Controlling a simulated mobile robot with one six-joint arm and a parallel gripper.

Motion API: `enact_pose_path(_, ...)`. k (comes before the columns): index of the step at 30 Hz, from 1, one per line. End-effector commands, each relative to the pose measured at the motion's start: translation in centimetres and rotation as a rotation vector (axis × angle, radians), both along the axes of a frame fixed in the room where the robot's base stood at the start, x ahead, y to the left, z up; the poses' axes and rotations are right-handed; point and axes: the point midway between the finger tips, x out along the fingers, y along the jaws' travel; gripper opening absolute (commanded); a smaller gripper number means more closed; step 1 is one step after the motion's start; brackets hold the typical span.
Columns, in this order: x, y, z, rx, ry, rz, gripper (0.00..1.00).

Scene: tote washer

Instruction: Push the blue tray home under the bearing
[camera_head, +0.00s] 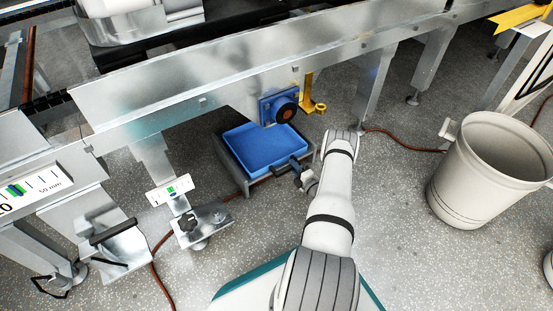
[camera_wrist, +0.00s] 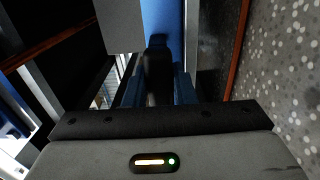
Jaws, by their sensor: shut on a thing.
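The blue tray (camera_head: 262,150) is a shallow blue pan in a dark grey runner frame (camera_head: 228,163), low by the floor. It sticks out toward me from under the conveyor. The bearing (camera_head: 286,112), a blue block with a dark round centre, hangs just above the tray's far end. My gripper (camera_head: 303,177) is at the tray's near right edge, shut on its dark handle (camera_head: 282,168). In the wrist view a dark upright bar, seemingly the handle (camera_wrist: 158,75), stands between my fingers, with blue behind it. The exact finger contact is dark and hard to see.
The steel conveyor rail (camera_head: 250,60) runs above the tray. A yellow bracket (camera_head: 309,95) hangs right of the bearing. A steel foot and gauge plate (camera_head: 170,190) stand left. A beige bin (camera_head: 490,165) stands right; a brown hose (camera_head: 405,143) crosses open speckled floor.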

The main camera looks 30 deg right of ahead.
Motion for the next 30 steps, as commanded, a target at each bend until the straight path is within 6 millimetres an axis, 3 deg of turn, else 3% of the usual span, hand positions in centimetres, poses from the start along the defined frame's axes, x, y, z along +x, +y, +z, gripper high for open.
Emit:
enact_pose_path(6, 0.06, 0.00, -0.02, 0.000, 0.000, 0.000, 0.00)
enact_pose_path(7, 0.05, 0.00, -0.01, 0.000, 0.000, 0.000, 0.24)
enact_pose_path(16, 0.04, 0.00, 0.00, 0.000, 0.000, 0.000, 0.49)
enact_pose_path(30, -0.01, 0.04, -0.11, 0.001, 0.003, 0.000, 0.49)
